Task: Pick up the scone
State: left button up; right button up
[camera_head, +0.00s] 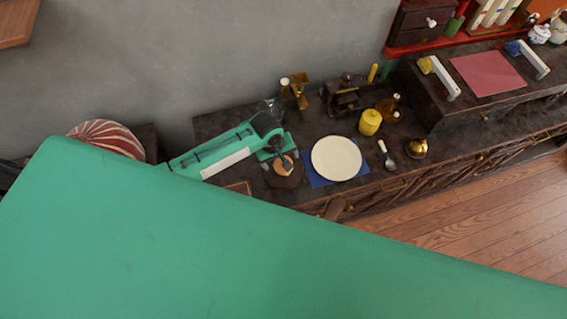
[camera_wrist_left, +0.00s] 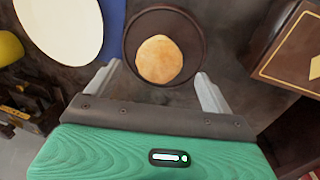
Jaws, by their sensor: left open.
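The scone (camera_wrist_left: 159,60) is a round golden-brown piece lying on a dark round plate (camera_wrist_left: 131,54) in the left wrist view. In the head view the scone (camera_head: 284,168) shows small, partly covered by my gripper. My left gripper (camera_wrist_left: 158,71) is open, with its two grey fingers apart on either side of the plate's near part. The scone lies beyond and between the fingertips, and no touch is visible. In the head view my left gripper (camera_head: 279,158) is above the counter, over the scone's plate. My right gripper is not in view.
A white plate (camera_head: 336,158) on a blue mat (camera_head: 313,180) lies right of the scone. A brown box (camera_wrist_left: 290,50) is beside the dark plate in the wrist view.

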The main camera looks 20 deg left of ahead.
pick_arm(q)
jog(key=shift+f, duration=0.35)
jog(key=f, duration=0.1)
jog(key=f+p, duration=0.1)
jog(key=f, duration=0.1)
jog(key=shift+w+d+f, duration=0.3)
jog(key=shift+w+f, duration=0.1)
jog(key=shift+f, duration=0.3)
jog(key=shift+c, duration=1.4)
jog(key=c, duration=0.8)
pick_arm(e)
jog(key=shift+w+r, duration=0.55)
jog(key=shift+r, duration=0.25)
